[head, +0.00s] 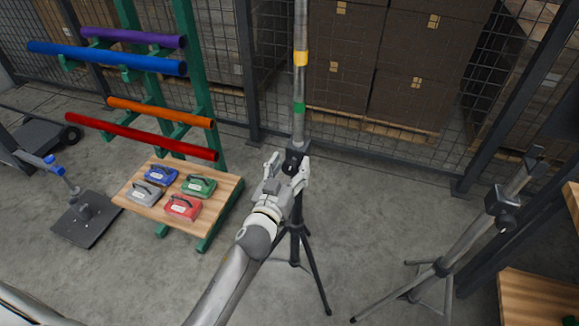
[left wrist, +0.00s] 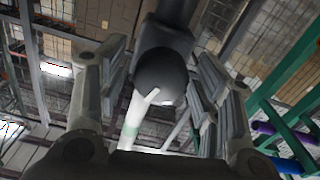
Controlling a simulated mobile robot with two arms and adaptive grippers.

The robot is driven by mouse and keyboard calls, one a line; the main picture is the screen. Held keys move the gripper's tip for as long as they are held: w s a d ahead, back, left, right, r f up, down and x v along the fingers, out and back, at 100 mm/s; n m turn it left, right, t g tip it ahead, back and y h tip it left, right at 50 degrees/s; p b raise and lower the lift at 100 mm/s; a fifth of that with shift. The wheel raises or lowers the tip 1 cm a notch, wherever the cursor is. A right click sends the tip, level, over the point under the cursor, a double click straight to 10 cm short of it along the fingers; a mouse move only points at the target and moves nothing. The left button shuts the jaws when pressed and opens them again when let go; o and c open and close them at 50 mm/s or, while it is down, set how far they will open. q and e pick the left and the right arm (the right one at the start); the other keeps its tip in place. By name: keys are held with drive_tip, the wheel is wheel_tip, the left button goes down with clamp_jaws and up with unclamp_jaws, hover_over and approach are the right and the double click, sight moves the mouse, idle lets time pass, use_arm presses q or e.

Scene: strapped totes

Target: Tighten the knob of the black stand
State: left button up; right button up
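The black stand (head: 296,215) is a tripod with spread legs in the middle of the head view. A silver pole with yellow and green bands rises from it. Its dark round knob (head: 292,158) sits at the collar below the green band. My left gripper (head: 287,168) is at the collar, with its fingers spread to either side of the knob. In the left wrist view, the black knob (left wrist: 163,76) lies between the open fingers of my left gripper (left wrist: 158,90). Whether either finger touches it is unclear. My right gripper is not in view.
A grey stand (head: 460,240) with a dark collar stands at the right. A green rack (head: 188,60) holds coloured tubes, with weights on its wooden shelf (head: 150,207). A blue clamp stand (head: 85,212) is at the left. A mesh fence (head: 350,100) and boxes are behind.

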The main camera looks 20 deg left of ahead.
use_arm(q)
drive_tip(key=c, duration=0.9)
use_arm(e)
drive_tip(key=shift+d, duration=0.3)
